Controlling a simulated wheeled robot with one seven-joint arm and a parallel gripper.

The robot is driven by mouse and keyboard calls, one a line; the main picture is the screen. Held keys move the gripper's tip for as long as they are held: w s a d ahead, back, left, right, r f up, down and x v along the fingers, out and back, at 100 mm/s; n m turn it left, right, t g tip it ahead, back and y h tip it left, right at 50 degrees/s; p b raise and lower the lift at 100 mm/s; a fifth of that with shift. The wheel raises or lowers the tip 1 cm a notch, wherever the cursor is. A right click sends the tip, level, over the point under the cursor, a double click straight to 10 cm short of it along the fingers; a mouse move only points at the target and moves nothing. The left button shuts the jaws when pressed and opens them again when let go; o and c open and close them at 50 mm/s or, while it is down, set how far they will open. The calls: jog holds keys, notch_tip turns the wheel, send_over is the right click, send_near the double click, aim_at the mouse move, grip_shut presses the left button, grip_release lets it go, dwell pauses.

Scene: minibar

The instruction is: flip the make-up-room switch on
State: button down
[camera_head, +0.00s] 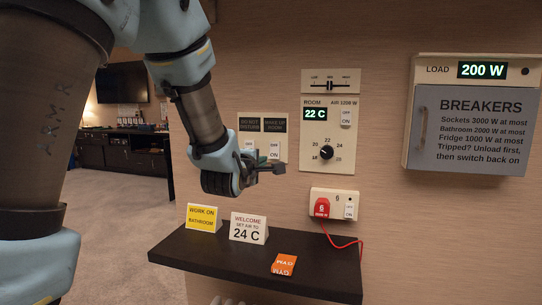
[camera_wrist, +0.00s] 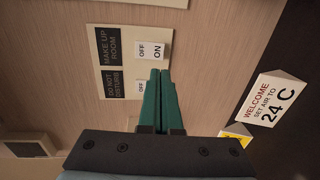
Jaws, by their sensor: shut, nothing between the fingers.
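The make-up-room switch (camera_head: 274,149) is a white rocker marked OFF and ON, below a dark MAKE UP ROOM label on a beige wall plate. It also shows in the wrist view (camera_wrist: 151,50), just beyond my fingertips. Which side is pressed in, I cannot tell. My gripper (camera_head: 280,168) is shut and empty, just below and in front of this switch. In the wrist view its green fingers (camera_wrist: 160,72) lie together with tips near the rocker; contact is unclear. The do-not-disturb switch (camera_head: 249,147) is beside it on the left, partly hidden by my fingers in the wrist view.
A room thermostat panel (camera_head: 327,158) reading 22 C is to the right. Below is a socket (camera_head: 333,204) with a red plug and cord. A dark shelf (camera_head: 190,248) holds a yellow card (camera_head: 201,217), a welcome card (camera_head: 248,228) and an orange tag (camera_head: 284,264). The breaker box (camera_head: 420,150) is far right.

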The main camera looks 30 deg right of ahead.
aim_at(274, 157)
jog(key=p+x, duration=0.3)
jog(key=x, duration=0.6)
jog(key=shift+w, duration=0.1)
jog(key=shift+d, duration=0.1)
jog(key=shift+f, duration=0.15)
jog(key=shift+w+d+b, duration=0.1)
jog(key=shift+w+b, duration=0.05)
jog(key=shift+b, duration=0.7)
